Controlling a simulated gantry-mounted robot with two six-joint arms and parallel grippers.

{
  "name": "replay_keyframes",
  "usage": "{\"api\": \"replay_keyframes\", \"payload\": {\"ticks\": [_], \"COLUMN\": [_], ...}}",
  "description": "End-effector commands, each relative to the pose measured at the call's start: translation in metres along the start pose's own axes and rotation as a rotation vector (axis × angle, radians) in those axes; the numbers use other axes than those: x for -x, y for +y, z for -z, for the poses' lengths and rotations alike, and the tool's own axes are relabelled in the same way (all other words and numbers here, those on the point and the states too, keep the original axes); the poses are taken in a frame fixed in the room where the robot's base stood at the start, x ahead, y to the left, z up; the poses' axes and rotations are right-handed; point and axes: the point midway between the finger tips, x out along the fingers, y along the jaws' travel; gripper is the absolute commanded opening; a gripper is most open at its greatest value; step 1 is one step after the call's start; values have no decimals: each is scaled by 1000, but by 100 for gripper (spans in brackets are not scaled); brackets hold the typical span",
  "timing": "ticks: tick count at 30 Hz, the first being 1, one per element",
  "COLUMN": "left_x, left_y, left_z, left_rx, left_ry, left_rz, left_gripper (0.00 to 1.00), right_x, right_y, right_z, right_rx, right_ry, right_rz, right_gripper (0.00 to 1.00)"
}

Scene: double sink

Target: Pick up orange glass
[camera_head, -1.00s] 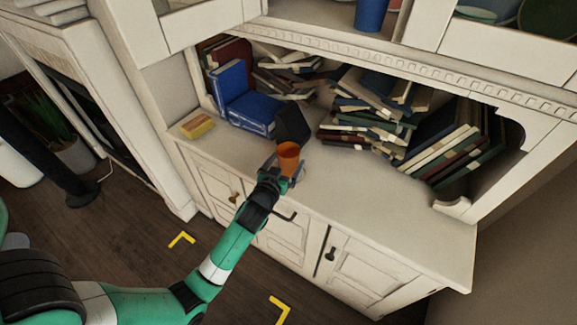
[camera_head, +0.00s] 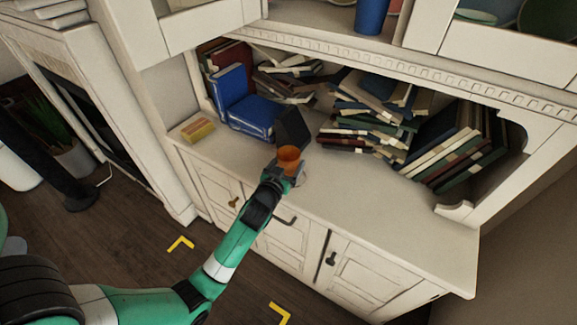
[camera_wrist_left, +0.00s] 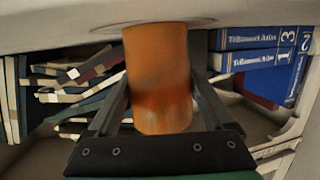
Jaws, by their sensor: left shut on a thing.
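The orange glass (camera_head: 288,156) is at the front part of the white cabinet's counter. My left gripper (camera_head: 284,169) is shut on it, with the fingers on both sides of the glass. In the left wrist view the orange glass (camera_wrist_left: 158,80) stands between the two dark fingers (camera_wrist_left: 158,100) of my left gripper, and that picture looks upside down. One end of the glass meets the pale counter surface there; I cannot tell whether it is touching or just clear of it. My right gripper is not in view.
The white counter (camera_head: 360,205) is clear to the right of the glass. Blue books (camera_head: 250,115) stand and lie behind to the left, with a dark book (camera_head: 293,128) just behind the glass. Piled books (camera_head: 375,115) fill the shelf. A yellow box (camera_head: 197,130) lies at the left.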

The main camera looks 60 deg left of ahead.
Motion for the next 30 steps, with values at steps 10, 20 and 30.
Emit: {"api": "replay_keyframes", "payload": {"ticks": [10, 20, 30], "left_x": [6, 92, 158], "left_y": [0, -6, -12], "left_z": [33, 90, 100], "left_rx": [0, 0, -1], "left_ry": [4, -1, 1], "left_rz": [1, -2, -1], "left_gripper": [16, 16, 16], "right_x": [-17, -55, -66], "right_y": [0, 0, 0], "right_z": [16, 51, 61], "right_rx": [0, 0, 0], "right_ry": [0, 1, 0], "right_rz": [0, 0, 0], "right_gripper": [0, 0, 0]}}
